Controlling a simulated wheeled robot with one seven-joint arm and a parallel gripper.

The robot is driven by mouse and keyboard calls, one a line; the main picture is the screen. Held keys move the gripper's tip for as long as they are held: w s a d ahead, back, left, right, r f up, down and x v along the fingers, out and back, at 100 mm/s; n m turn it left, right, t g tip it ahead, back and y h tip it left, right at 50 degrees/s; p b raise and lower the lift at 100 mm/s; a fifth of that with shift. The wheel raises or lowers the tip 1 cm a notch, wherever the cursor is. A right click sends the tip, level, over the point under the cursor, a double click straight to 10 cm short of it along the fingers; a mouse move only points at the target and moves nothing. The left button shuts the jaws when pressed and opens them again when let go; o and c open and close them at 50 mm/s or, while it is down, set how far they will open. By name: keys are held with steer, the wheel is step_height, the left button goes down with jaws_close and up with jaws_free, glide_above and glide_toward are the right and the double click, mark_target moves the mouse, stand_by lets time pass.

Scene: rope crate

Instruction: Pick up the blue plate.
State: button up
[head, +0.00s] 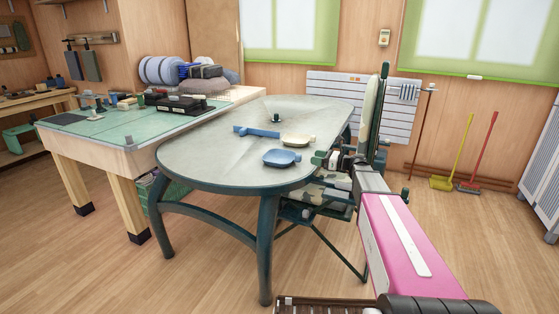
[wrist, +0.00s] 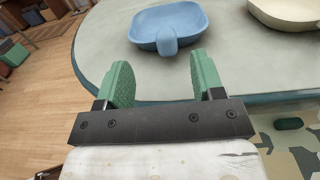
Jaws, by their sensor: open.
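The blue plate (head: 281,158) is a shallow dish with a short tab handle. It lies on the oval table (head: 205,160) near its front right edge. In the wrist view the blue plate (wrist: 168,22) is ahead of my gripper, its tab pointing toward the space between the fingers. My gripper (wrist: 160,78) has two green fingers, apart and empty, over the table's edge and short of the plate. In the head view my gripper (head: 322,159) is just right of the plate, partly hard to make out.
A cream dish (head: 298,140) lies just behind the plate, and a blue long-handled object (head: 256,132) lies to its left. A small dark item (head: 277,118) stands farther back. A camouflage-patterned chair (head: 325,195) is beside the table under my arm. The table's left half is clear.

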mark_target(297, 154)
steer(key=x, duration=1)
steer(key=shift+w+d+f, duration=0.15)
steer(key=shift+w+f, duration=0.05)
steer(key=shift+w, duration=0.05)
jaws_close()
